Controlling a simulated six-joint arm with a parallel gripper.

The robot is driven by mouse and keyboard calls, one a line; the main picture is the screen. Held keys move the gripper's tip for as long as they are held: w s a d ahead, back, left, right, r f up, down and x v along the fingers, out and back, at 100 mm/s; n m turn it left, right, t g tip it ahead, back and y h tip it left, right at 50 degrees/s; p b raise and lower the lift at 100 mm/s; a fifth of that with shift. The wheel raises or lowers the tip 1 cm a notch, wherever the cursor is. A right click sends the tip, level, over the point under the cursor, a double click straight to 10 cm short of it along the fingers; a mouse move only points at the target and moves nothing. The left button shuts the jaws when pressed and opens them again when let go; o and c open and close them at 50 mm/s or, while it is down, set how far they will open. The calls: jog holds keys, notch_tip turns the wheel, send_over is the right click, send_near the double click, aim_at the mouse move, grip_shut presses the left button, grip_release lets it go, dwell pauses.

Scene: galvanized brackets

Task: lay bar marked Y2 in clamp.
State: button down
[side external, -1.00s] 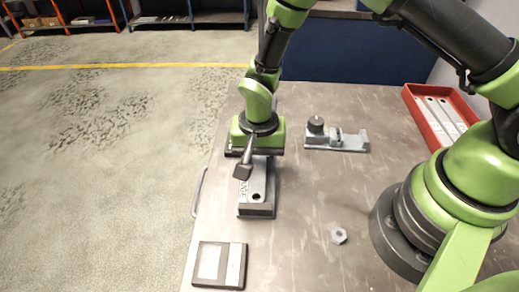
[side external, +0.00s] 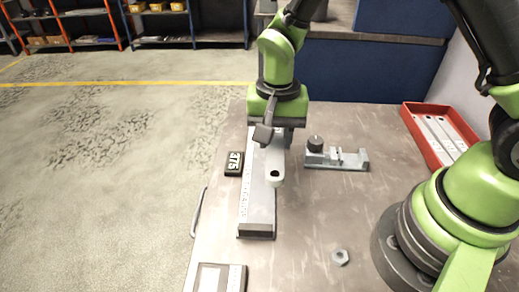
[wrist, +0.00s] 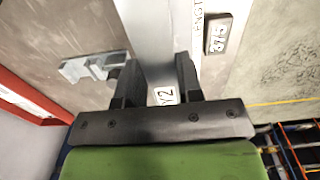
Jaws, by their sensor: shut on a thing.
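A grey flat bar (side external: 274,172) with a hole near its end hangs from my gripper (side external: 281,130). In the wrist view the bar (wrist: 159,30) runs up between the two fingers of my gripper (wrist: 158,68), and a white label reading Y2 shows on it. My gripper is shut on this bar. The bar looks raised above the table, over the right side of a long gauge block. The grey clamp (side external: 337,158), with a dark round knob, stands just right of my gripper; it also shows at left in the wrist view (wrist: 88,69). The bar's far end is hidden.
The long gauge block (side external: 257,228) lies below the bar. A black 375 plate (side external: 234,163) sits to its left. A red tray (side external: 409,115) with several bars is at right.

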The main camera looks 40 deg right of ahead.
jog(key=s+d+f, duration=0.1)
jog(key=s+d, duration=0.4)
jog(key=d, duration=0.5)
send_near(352, 176)
jog(key=shift+f, duration=1.85)
jog(key=shift+f, duration=1.35)
dwell(0.4)
jog(key=c, duration=0.7)
grip_release()
jog(key=shift+s+r, duration=0.1)
jog(key=shift+r, duration=2.9)
